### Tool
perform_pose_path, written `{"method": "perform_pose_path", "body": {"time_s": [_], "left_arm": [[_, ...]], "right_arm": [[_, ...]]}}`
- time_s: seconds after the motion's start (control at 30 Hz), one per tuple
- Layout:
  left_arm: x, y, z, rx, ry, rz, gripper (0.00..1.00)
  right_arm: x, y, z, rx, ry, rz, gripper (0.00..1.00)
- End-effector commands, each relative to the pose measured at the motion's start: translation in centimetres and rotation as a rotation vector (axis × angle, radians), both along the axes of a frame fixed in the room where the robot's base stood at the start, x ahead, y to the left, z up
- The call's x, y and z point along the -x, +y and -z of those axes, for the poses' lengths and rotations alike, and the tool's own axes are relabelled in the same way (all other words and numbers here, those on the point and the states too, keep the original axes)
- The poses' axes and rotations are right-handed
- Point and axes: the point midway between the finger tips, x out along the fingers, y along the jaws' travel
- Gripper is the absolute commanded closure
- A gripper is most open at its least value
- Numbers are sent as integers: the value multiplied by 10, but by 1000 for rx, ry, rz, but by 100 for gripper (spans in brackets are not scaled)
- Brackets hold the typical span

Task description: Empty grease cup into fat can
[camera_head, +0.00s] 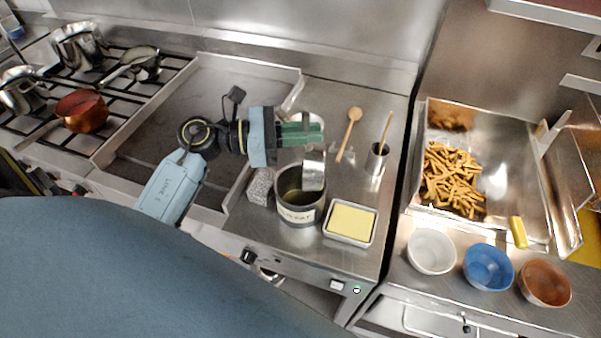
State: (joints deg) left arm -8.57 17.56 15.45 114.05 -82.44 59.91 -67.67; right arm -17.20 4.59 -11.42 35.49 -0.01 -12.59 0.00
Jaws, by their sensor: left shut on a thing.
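The fat can (287,214) is an open, dark-rimmed metal can with a label on its front, standing on the steel counter right of the griddle. My left gripper (303,133) has green fingers and is just behind and above the can. It is shut on the grease cup (313,172), a small shiny metal vessel. The cup hangs tilted at the can's mouth, overlapping its right rear rim in the picture. Whether they touch, and what is in the cup, I cannot tell. My right gripper is not in view.
A grey speckled block (261,187) stands close left of the can, and a tray with a yellow slab (351,222) close right. A wooden spoon (349,134) and a small holder (377,160) are behind. A fries basin (452,181) and bowls (431,251) lie right.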

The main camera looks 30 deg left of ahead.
Motion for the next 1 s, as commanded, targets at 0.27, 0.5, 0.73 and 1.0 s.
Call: {"method": "perform_pose_path", "body": {"time_s": [0.27, 0.5, 0.73, 1.0], "left_arm": [[-7, -12, -5, -83, 43, 1, 100], [-13, -23, -5, -159, 80, 0, 100], [-24, -42, 6, -301, 143, -1, 100], [-35, -63, 16, -452, 225, -2, 100]], "right_arm": [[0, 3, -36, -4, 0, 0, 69], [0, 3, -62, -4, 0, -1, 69], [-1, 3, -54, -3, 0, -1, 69], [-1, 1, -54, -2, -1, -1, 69]]}}
